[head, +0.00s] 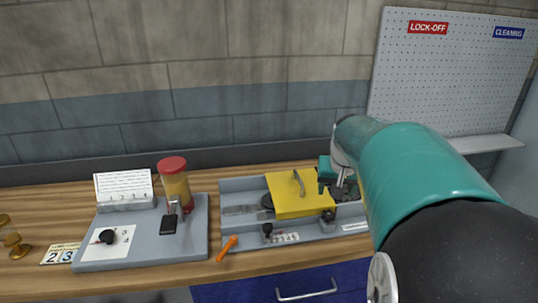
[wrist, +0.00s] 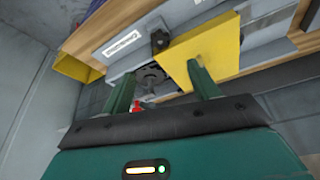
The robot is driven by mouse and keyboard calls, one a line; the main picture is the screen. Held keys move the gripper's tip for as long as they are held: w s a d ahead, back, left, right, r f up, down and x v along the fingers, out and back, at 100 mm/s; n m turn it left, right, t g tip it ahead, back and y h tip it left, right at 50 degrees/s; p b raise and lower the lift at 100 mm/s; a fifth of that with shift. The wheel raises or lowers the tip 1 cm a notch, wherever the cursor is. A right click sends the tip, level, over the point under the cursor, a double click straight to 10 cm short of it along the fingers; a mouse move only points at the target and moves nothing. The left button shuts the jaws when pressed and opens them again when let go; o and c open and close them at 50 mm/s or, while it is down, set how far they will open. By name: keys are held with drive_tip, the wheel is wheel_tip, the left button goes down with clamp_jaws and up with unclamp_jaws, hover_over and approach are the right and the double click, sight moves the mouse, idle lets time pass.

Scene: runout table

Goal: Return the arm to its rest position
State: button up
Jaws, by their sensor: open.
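My arm crosses the right side of the head view, a teal link in front and a black joint at the bottom corner. My gripper (head: 333,178) is at its far end, by the right edge of a yellow cover (head: 290,205) with a handle on the grey runout fixture (head: 240,186). In the wrist view, the two green fingers of my gripper (wrist: 160,88) stand apart with nothing seen held between them. The yellow cover (wrist: 183,56) is beyond the fingertips, one finger overlapping it in the picture. I cannot tell whether they touch.
A grey board (head: 140,254) at left carries a card and a black knob. An orange tool (head: 227,248) lies near the table's front edge. A pegboard (head: 450,80) and shelf are at right. Brass pieces (head: 13,240) sit far left.

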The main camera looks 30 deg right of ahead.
drive_tip(key=s+a+n+t+y, duration=0.1)
drive_tip(key=s+a+n, duration=0.2)
drive_tip(key=a, duration=1.1)
drive_tip(key=s+a+f+n+t+y, duration=0.1)
drive_tip(key=s+a+n, duration=0.2)
drive_tip(key=s+a, duration=0.7)
drive_tip(key=a, duration=0.4)
drive_tip(key=shift+n, duration=0.4)
drive_tip(key=shift+s, duration=0.15)
